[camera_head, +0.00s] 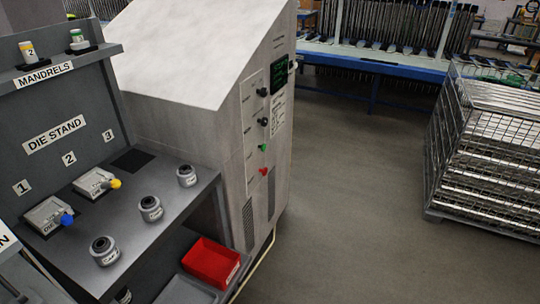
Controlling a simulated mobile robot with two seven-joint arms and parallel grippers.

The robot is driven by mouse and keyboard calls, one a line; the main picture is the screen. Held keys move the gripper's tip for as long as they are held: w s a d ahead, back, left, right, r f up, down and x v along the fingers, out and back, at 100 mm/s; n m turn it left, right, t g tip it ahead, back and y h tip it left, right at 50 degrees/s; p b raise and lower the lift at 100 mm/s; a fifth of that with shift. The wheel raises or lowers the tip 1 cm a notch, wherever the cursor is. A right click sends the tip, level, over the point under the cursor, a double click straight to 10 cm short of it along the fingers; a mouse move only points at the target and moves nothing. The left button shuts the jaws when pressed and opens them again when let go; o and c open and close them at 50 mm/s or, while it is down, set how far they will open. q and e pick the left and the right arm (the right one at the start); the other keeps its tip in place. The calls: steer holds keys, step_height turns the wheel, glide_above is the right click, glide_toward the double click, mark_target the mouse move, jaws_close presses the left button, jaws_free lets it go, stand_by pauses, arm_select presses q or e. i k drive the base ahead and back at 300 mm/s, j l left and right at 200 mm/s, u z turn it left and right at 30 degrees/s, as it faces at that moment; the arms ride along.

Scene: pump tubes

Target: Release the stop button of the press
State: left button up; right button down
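The press control panel (262,122) is on the side of a large grey cabinet in the middle of the view. It carries two dark knobs, a small green button (263,148) and a small red button (264,171) below it. The red button looks like the stop button; whether it is pushed in is too small to tell. A dark screen with green text (279,74) is at the panel's upper right. Neither of my grippers shows in this view.
A grey die stand (158,222) with labelled slots and several cylindrical parts stands at left. A red bin (211,263) sits low beside the cabinet. A wire crate of metal tubes (432,213) is at right. Open floor (355,200) lies between cabinet and crate.

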mark_target(264, 171)
steer(key=i+l, duration=0.2)
steer(key=i, duration=0.25)
steer(key=i+l, duration=0.2)
steer(key=i, duration=0.3)
steer(key=i+l, duration=0.2)
steer(key=i, duration=0.25)
steer(key=i+l, duration=0.2)
steer(key=i, duration=0.3)
steer(key=u, duration=1.45)
